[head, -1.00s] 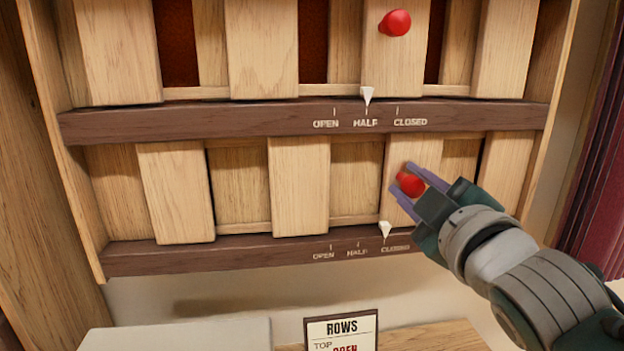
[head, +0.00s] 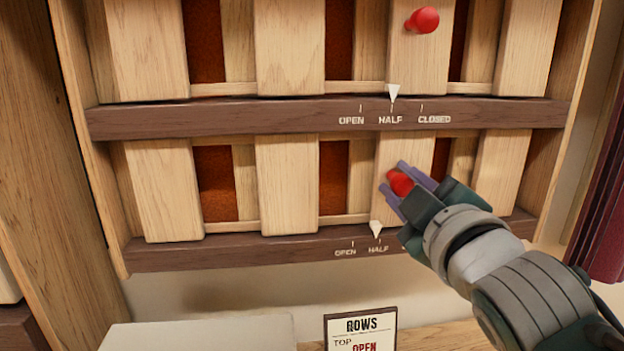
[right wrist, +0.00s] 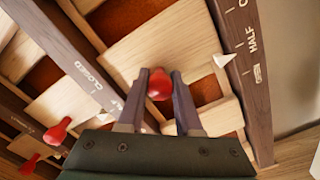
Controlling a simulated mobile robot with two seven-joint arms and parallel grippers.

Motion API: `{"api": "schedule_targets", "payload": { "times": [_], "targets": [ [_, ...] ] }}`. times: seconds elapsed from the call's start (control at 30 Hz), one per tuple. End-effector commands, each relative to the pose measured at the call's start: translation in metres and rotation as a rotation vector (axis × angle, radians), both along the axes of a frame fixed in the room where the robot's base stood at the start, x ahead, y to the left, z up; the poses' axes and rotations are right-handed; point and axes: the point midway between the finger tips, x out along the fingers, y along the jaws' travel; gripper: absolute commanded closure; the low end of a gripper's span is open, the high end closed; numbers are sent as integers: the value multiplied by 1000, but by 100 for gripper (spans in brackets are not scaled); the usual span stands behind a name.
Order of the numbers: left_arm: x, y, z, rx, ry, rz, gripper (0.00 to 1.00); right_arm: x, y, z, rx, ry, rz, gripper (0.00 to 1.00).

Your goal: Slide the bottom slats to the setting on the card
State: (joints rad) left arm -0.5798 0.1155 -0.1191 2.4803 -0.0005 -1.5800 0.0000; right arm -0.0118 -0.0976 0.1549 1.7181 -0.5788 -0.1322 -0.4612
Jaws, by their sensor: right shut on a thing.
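The bottom row of wooden slats (head: 287,185) stands partly open, with dark red backing showing in its gaps. Its red knob (head: 400,183) is between the fingers of my right gripper (head: 408,180), which is shut on it; the knob also shows in the right wrist view (right wrist: 160,84). The bottom row's white pointer (head: 376,230) stands at about the HALF mark on the bottom rail (head: 230,248). The gripper hides the CLOSED label in the head view. The card (head: 361,333) reads ROWS, TOP, OPEN; its lower part is cut off. My left gripper is out of view.
A wooden frame side (head: 570,120) and a dark red curtain (head: 604,200) are at the right.

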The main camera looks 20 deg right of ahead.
Motion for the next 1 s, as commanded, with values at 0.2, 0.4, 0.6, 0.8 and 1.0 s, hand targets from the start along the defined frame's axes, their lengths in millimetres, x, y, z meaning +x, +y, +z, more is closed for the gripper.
{"api": "schedule_targets", "payload": {
  "times": [0.2,0.4,0.6,0.8,1.0],
  "targets": [
    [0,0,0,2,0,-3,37,-1,-3,0,-3,2,-7,55],
    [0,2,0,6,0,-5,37,-1,-3,0,-1,3,-7,37],
    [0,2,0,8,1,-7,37,-1,-3,-1,-1,3,-7,37],
    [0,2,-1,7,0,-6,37,-18,1,-2,-1,5,-6,37],
    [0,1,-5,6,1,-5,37,-55,10,-3,0,5,-6,37]
  ]
}}
